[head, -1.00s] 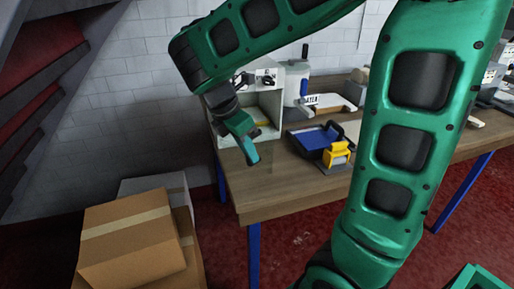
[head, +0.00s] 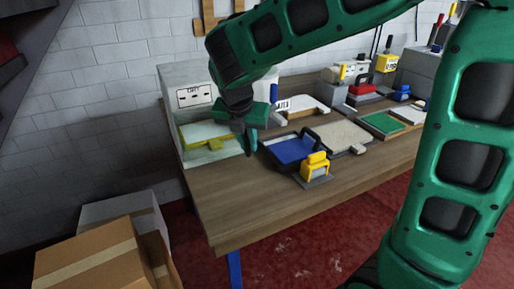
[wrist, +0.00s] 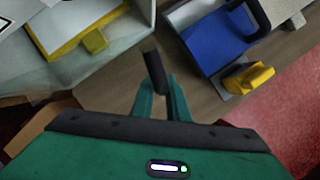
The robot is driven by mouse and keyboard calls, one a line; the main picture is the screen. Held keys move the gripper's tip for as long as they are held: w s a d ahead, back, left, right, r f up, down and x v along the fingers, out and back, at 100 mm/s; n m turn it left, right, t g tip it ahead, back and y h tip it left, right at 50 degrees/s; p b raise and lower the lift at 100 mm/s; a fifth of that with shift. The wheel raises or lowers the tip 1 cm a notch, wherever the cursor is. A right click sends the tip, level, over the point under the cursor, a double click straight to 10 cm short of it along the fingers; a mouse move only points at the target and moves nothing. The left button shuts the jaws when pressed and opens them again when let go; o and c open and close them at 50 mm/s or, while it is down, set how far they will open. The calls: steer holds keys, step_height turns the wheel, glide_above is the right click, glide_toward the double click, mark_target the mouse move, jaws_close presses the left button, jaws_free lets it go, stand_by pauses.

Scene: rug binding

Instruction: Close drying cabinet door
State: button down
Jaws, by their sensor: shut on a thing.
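The drying cabinet (head: 176,76) is a pale box with a label on its upper front, at the left end of the workbench. Its front shows an opening with a yellow-edged item (head: 208,134) inside. In the wrist view a clear, glassy door panel (wrist: 65,82) appears to stand out in front of the cabinet (wrist: 142,14); its exact angle is hard to tell. My gripper (head: 250,142) is just right of the cabinet front, above the bench. In the wrist view my gripper (wrist: 161,92) is shut on a dark bar-shaped handle (wrist: 154,70), seemingly the door's.
A blue tray-like tool (head: 292,150) and a yellow-handled block (head: 315,166) lie on the workbench (head: 250,205) right of my gripper. Cardboard boxes (head: 90,265) stand on the floor at the left. The bench's front strip is clear.

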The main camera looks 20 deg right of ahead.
steer(key=w, duration=0.2)
steer(key=w+d, duration=0.1)
steer(key=w, duration=0.2)
steer(key=shift+w+d+r, duration=0.1)
steer(key=shift+w+d, duration=0.05)
steer(key=shift+w, duration=0.05)
steer(key=shift+w+d, duration=0.1)
steer(key=c, duration=1.7)
jaws_free()
steer(key=v, duration=1)
steer(key=shift+r, duration=0.2)
